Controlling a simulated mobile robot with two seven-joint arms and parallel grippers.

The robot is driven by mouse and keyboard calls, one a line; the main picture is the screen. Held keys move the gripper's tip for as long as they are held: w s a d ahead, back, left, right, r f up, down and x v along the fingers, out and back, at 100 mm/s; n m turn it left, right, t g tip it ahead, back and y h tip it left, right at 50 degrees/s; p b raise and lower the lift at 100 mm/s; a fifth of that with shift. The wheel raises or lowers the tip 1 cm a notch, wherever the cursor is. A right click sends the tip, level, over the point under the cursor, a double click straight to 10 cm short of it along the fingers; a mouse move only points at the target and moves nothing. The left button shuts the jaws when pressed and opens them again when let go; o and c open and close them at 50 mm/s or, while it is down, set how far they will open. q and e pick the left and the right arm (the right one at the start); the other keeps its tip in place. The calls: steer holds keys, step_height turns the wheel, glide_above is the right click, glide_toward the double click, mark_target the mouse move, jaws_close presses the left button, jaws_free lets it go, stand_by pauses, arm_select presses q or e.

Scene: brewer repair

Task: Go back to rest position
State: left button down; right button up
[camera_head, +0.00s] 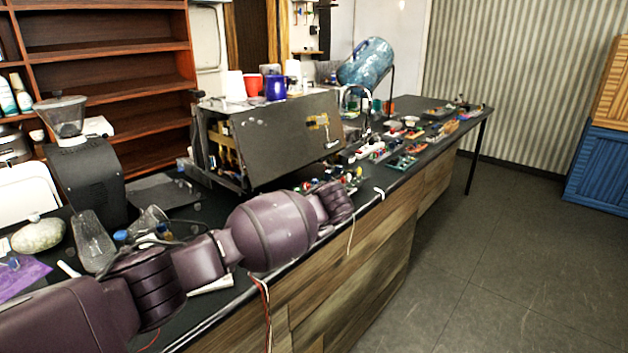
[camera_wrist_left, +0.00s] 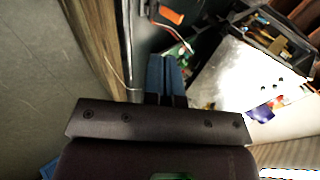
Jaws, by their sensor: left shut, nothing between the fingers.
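My left arm comes in from the left in the head view and stretches along the counter's front edge, in front of the brewer. My left gripper shows in the left wrist view, where its blue fingers (camera_wrist_left: 163,75) are together with nothing held between them. In that view the fingers are over the counter near its wooden front. In the head view I cannot make out the fingers past the arm's far end. My right gripper is in neither view.
The dark counter (camera_head: 160,192) holds a boxy brewer (camera_head: 270,138) with cups on top, a grinder (camera_head: 85,175), a glass carafe (camera_head: 93,240) and many small parts. The floor (camera_head: 490,260) to the right is clear.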

arm_select(q)
steer(key=s+d+r+m+t+h, duration=0.1)
steer(key=d+r+m+t+h, duration=0.15)
steer(key=d+h, duration=0.35)
steer(key=s+d+r+m+t+h, duration=0.1)
steer(key=s+d+r+t+h, duration=0.15)
steer(key=d+h, duration=0.3)
steer(key=s+a+f+n+t+y, duration=0.1)
steer(key=s+a+f+n+t, duration=0.15)
steer(key=s+a+f, duration=0.35)
steer(key=s+a+f+n+t+y, duration=0.1)
steer(key=s+a+f+n, duration=0.3)
steer(key=a, duration=0.5)
steer(key=s+a+f+n+t, duration=0.1)
steer(key=s+a+f, duration=0.3)
steer(key=s+a, duration=0.25)
steer(key=s+a+f+n+g+y, duration=0.1)
steer(key=s+a+f, duration=0.4)
steer(key=s, duration=0.5)
steer(key=s+a+f+n+g+y, duration=0.2)
steer(key=s+a+f, duration=0.4)
steer(key=s+f, duration=0.4)
steer(key=shift+s+g+y, duration=0.25)
steer(key=shift+g+y, duration=0.3)
steer(key=shift+f, duration=0.1)
